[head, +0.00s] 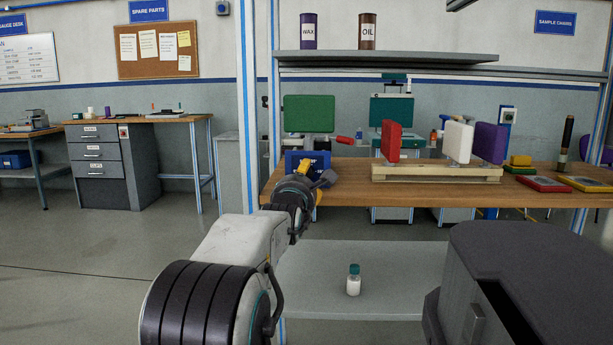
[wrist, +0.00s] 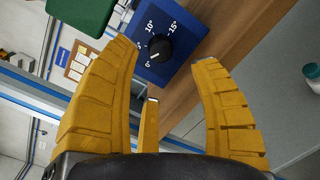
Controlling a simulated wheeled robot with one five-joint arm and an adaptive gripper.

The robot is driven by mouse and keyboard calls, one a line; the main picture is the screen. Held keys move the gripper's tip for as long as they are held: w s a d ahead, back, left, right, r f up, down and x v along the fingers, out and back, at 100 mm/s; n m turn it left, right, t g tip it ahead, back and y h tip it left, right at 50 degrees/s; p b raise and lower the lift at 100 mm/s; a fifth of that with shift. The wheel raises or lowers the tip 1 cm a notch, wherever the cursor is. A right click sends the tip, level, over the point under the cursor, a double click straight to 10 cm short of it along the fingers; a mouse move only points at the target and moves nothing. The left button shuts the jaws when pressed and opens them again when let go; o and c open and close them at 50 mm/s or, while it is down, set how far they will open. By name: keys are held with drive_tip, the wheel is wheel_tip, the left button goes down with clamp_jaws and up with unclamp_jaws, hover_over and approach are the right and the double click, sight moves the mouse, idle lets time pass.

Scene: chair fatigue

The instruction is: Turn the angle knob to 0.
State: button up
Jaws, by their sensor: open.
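The black angle knob (wrist: 160,48) sits on the face of a blue box (wrist: 185,30) in the wrist view. Printed angle marks run around the knob's left and upper sides; 10° and 15° are readable. A small white pointer mark on the knob faces lower left, toward the low end of the scale; its exact reading is too small to tell. My yellow gripper (wrist: 165,54) is open, with its fingertips spread on either side of the knob and no visible contact. In the head view, the blue box (head: 292,160) is partly hidden behind my gripper.
A green pad (head: 309,114) stands above the blue box on the wooden bench (head: 345,190). A wooden rack (head: 435,174) with red, white and purple pads stands to the right. A small bottle (head: 354,281) is on the lower shelf.

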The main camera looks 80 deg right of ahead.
sight(308, 173)
drive_tip(key=shift+d+f+b, duration=0.2)
drive_tip(key=shift+d+b, duration=1.45)
drive_tip(key=shift+d, duration=0.55)
drive_tip(key=shift+d+r, duration=0.15)
drive_tip(key=shift+d, duration=0.2)
drive_tip(key=shift+s+d, duration=0.1)
drive_tip(key=shift+d, duration=0.75)
drive_tip(key=shift+c, duration=0.5)
clamp_jaws()
